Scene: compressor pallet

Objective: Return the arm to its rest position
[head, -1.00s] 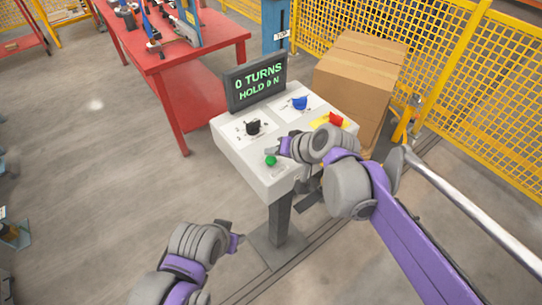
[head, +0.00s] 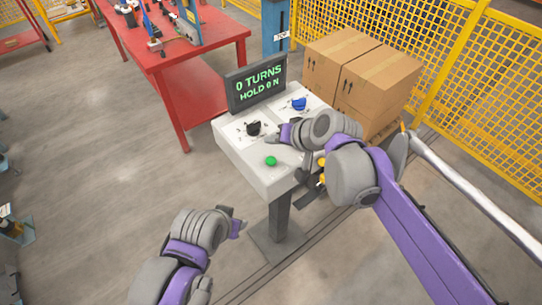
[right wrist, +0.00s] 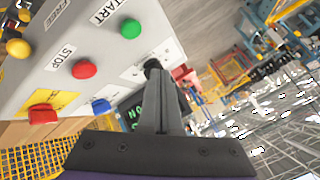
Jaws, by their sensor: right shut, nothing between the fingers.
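My right gripper (head: 284,133) is shut and empty above the control console (head: 236,155), near its black knob (head: 254,128). In the right wrist view the shut fingers (right wrist: 158,76) point at the black knob (right wrist: 152,63); I cannot tell whether they touch it. The right arm reaches in from the lower right and hides part of the panel. My left gripper (head: 238,228) is low in front of the console, apart from it; its jaw opening is not clear.
The console also has a blue knob (head: 299,104), a green button (head: 271,161), a red stop button (right wrist: 84,68) and a red switch (right wrist: 43,115). Its display (head: 257,84) reads 0 TURNS, HOLD 0 N. Cartons (head: 378,82) stand behind, before yellow fencing. Open floor lies left.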

